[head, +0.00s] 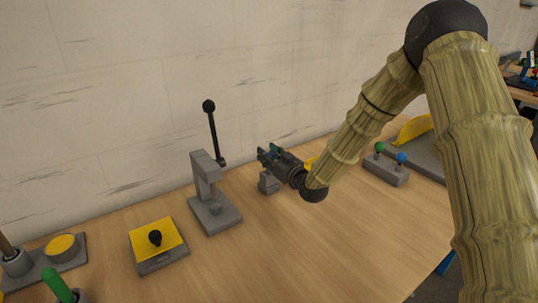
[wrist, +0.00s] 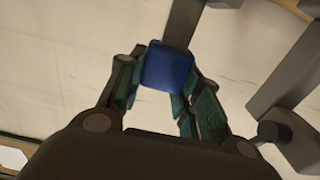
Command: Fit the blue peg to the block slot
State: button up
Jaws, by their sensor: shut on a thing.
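The blue peg (wrist: 167,68) shows in the wrist view as a dark blue, square-ended piece between the fingertips of my gripper (wrist: 165,82), which is shut on it. In the head view my gripper (head: 268,153) is above the table toward the wall, with teal finger pads; the peg can hardly be told apart there. A small grey block (head: 268,184) stands on the table just below the gripper. Whether it has the slot cannot be seen. In the wrist view a grey bar (wrist: 185,20) lies just beyond the peg; I cannot tell whether they touch.
A grey press (head: 210,195) with a black-knobbed lever (head: 212,130) stands left of the gripper. A yellow-topped box (head: 157,241) is farther left. A grey block with green and blue knobs (head: 385,172) stands right.

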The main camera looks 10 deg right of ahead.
jog(key=shift+f+b, duration=0.9)
jog(key=shift+f, duration=0.65)
jog(key=o, duration=1.1)
jog(key=shift+s, duration=0.15)
jog(key=v, duration=1.1)
jog(key=shift+s+d, duration=0.2)
jog(key=shift+s, duration=0.15)
